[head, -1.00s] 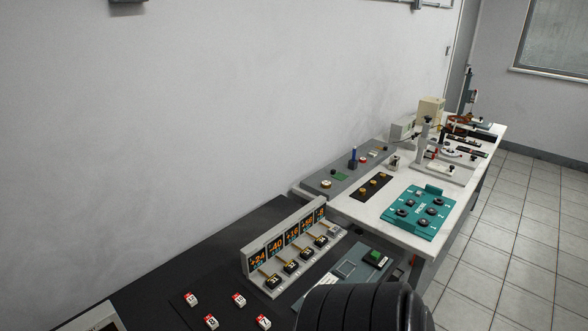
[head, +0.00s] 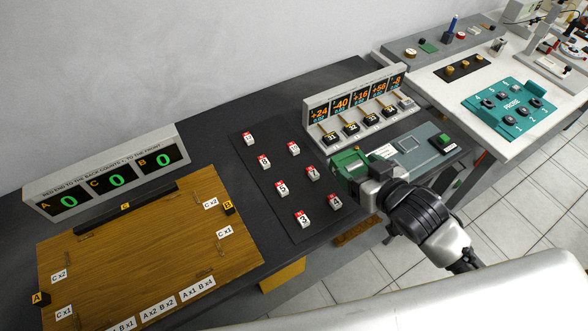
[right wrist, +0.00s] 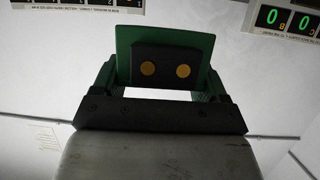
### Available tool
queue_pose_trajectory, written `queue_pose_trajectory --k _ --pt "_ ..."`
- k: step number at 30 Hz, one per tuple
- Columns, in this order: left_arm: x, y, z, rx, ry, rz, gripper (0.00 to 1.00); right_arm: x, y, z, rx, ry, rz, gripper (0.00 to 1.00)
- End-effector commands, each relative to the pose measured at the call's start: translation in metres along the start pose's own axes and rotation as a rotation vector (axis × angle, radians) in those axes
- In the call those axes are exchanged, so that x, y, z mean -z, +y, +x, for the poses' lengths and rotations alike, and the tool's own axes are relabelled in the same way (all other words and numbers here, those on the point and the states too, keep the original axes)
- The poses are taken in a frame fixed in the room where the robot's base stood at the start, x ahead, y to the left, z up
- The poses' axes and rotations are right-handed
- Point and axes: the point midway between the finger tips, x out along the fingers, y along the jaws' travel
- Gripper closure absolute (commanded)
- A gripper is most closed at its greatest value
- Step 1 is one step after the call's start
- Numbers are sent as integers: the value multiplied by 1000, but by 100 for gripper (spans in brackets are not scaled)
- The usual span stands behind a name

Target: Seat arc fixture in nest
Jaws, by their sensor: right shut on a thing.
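My right gripper (head: 352,172) is over the front part of the dark bench, in front of the row of orange displays. It is shut on a green piece (head: 346,160), which I take to be the arc fixture. The right wrist view shows this piece as a green plate (right wrist: 203,50) behind a black block (right wrist: 165,62) with two brass discs, between the fingers of the gripper (right wrist: 165,90). The piece looks held above the bench. I cannot tell which spot is the nest. My left gripper is not in view.
Several red-and-white numbered blocks (head: 282,189) stand on a dark mat left of the gripper. A wooden board (head: 150,245) with a counter box (head: 115,180) reading zeros lies further left. A grey-green panel (head: 425,138) lies right of the gripper. A teal tray (head: 505,108) is on the white table.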

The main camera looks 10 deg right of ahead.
Motion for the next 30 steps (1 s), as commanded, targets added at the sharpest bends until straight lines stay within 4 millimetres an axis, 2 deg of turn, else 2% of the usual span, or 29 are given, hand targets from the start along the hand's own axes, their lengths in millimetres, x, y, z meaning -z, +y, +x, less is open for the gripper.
queue_pose_trajectory --k 1,6,11,14,24,30 --pt "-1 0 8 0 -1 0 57 -6 11 7 14 1 -17 69" --pt "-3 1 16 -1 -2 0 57 -9 36 17 45 -7 -18 68" --pt "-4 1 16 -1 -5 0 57 -11 38 22 54 -8 -11 68" --pt "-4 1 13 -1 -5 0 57 -16 24 30 56 -7 -7 68" --pt "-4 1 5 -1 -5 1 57 -47 -44 66 54 -9 -9 68" --pt "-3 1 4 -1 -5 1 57 -58 -65 78 53 -8 -12 68"
